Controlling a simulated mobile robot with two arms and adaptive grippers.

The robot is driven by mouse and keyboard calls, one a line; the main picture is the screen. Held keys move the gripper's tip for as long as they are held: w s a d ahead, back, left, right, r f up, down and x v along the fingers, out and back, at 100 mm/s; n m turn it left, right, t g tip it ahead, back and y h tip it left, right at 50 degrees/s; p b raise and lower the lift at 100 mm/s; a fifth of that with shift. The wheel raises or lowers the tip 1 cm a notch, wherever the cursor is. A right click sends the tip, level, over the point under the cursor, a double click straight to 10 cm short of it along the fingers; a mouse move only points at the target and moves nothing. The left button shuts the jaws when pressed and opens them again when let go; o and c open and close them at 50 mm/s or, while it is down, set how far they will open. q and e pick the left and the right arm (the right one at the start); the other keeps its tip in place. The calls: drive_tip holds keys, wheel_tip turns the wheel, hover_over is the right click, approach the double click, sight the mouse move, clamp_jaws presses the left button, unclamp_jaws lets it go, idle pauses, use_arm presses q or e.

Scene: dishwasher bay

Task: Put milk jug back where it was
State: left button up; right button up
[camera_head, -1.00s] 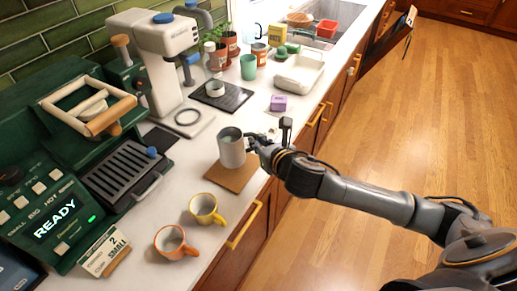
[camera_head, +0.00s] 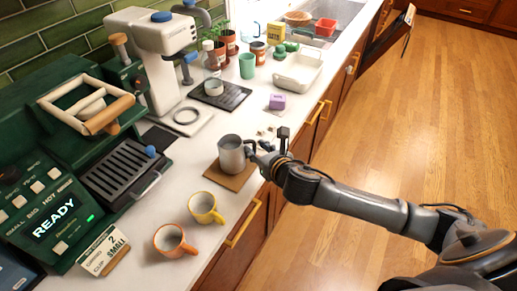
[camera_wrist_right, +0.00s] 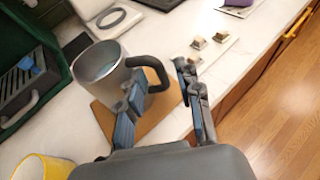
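The grey metal milk jug (camera_head: 231,157) stands upright on a brown square mat (camera_head: 231,182) on the white counter. In the right wrist view the jug (camera_wrist_right: 103,80) shows its open top and dark handle (camera_wrist_right: 158,72), with the mat (camera_wrist_right: 160,122) under it. My right gripper (camera_head: 254,150) is at the jug's handle side. In the wrist view its two fingers (camera_wrist_right: 160,100) are apart, with the handle between them and a gap to the right finger. Whether the left finger touches the jug I cannot tell. My left gripper is not in view.
A yellow cup (camera_head: 205,209) and an orange cup (camera_head: 172,241) stand nearer, left of the mat. A green coffee machine (camera_head: 60,140) fills the left. A purple block (camera_head: 277,101) and small pale cubes lie beyond the jug. The counter edge runs close to the right.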

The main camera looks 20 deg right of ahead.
drive_tip(key=shift+r, duration=0.2)
drive_tip(key=b+v, duration=0.1)
drive_tip(key=v, duration=1.1)
drive_tip(key=shift+f, duration=0.15)
